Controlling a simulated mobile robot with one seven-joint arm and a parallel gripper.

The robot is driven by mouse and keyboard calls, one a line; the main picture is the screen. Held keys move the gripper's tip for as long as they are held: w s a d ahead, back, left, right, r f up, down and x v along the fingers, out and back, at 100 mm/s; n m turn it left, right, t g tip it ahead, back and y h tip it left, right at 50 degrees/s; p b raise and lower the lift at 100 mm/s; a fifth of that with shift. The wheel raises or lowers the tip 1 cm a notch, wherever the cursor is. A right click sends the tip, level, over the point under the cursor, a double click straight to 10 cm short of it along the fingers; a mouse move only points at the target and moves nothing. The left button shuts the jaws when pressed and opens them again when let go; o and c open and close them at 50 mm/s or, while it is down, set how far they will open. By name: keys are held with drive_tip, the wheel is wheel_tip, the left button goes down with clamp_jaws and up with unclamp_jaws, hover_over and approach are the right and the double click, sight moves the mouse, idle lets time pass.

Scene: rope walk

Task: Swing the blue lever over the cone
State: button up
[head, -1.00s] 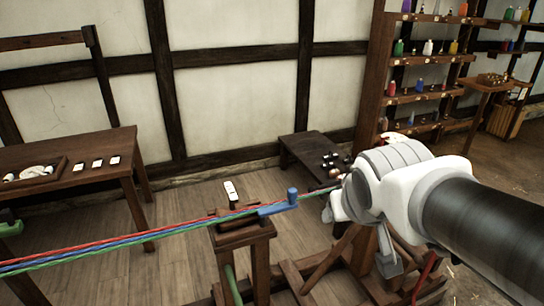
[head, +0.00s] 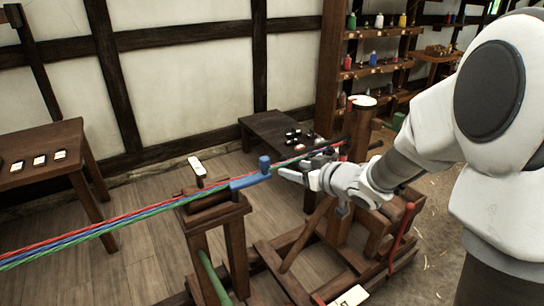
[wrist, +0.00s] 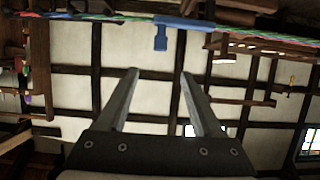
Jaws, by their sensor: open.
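The blue lever (head: 247,181) lies along the red, green and blue ropes at the right end of a wooden block (head: 200,203) on a post stand. Its rounded upright handle (head: 264,164) stands up at the right end. I cannot make out the cone clearly; the block under the ropes may be part of it. My gripper (head: 295,168) is open and empty, just right of the handle, fingers pointing left. In the wrist view the handle (wrist: 160,40) of the lever (wrist: 185,23) appears just beyond my open fingertips (wrist: 160,74), apart from them.
The taut ropes (head: 90,226) run off to the left. A white tag (head: 196,165) stands behind the block. A wooden frame with a red lever (head: 403,228) is below my arm. A dark bench (head: 262,125), a left table (head: 62,160) and shelves (head: 378,70) stand behind.

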sight(267, 161)
drive_tip(key=b+x, duration=0.1)
drive_tip(key=x, duration=1.6)
drive_tip(key=shift+a, duration=0.2)
clamp_jaws()
idle(0.7)
